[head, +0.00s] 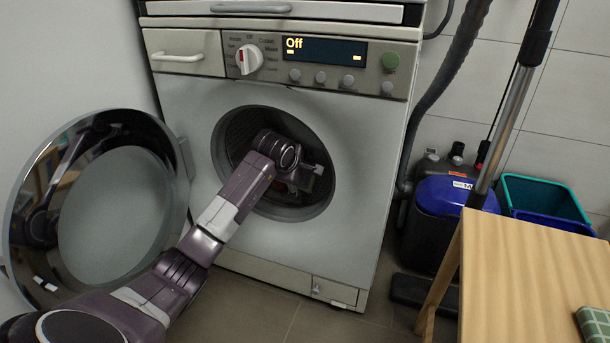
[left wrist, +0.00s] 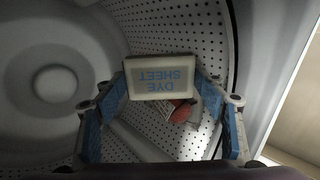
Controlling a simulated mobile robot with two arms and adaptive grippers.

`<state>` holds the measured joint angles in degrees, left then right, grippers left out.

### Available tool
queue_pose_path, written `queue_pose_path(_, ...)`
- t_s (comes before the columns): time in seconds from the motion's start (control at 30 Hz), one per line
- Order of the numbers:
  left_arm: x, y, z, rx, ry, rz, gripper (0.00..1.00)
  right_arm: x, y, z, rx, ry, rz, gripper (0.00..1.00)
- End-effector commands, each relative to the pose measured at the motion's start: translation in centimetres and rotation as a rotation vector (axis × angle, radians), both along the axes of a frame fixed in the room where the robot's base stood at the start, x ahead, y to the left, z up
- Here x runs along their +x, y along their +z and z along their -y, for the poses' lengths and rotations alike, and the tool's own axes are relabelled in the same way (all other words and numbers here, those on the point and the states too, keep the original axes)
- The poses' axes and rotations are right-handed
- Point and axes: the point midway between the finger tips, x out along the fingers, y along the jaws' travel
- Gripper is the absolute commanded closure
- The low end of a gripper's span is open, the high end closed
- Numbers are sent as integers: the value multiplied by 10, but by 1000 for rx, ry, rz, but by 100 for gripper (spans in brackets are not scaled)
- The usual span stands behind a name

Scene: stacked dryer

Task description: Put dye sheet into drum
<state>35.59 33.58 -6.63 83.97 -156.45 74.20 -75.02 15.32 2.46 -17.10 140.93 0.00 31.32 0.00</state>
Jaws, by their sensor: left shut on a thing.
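The dye sheet (left wrist: 161,78) is a small pale block with blue lettering, upside down in the left wrist view. My left gripper (head: 298,178) reaches through the open round door of the washer. It is shut on the dye sheet, with a blue finger on each side. The perforated drum (left wrist: 185,32) surrounds the sheet in the left wrist view; its dark opening (head: 238,130) also shows in the head view. The sheet is held inside the drum opening; its gap to the drum wall is hard to judge. My right gripper is not in view.
A red item (left wrist: 182,111) lies in the drum behind the sheet. The round door (head: 115,205) stands open at the left. The washer panel (head: 325,50) reads "Off". A wooden table (head: 535,265) and a blue-topped vacuum (head: 448,195) stand at the right.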

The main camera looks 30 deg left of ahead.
Motion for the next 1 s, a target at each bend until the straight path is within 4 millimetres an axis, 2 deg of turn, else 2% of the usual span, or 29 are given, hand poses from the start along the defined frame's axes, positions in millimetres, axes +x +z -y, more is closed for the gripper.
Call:
queue_pose_path(0.1, 0, 0, 0, 0, 0, 0, 45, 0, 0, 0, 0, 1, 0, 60)
queue_pose_path(0.13, 0, 0, 0, 0, 0, 0, 35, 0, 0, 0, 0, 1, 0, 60)
queue_pose_path(0.3, 0, 0, 0, 0, 0, 0, 16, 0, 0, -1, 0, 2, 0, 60)
queue_pose_path(0.67, -2, 2, 0, 1, -1, 1, 15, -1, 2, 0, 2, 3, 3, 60)
queue_pose_path(0.83, -12, 15, 2, 2, 0, 3, 15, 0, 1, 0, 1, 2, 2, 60)
queue_pose_path(1.0, -34, 37, 7, 5, 0, 3, 15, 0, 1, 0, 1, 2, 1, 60)
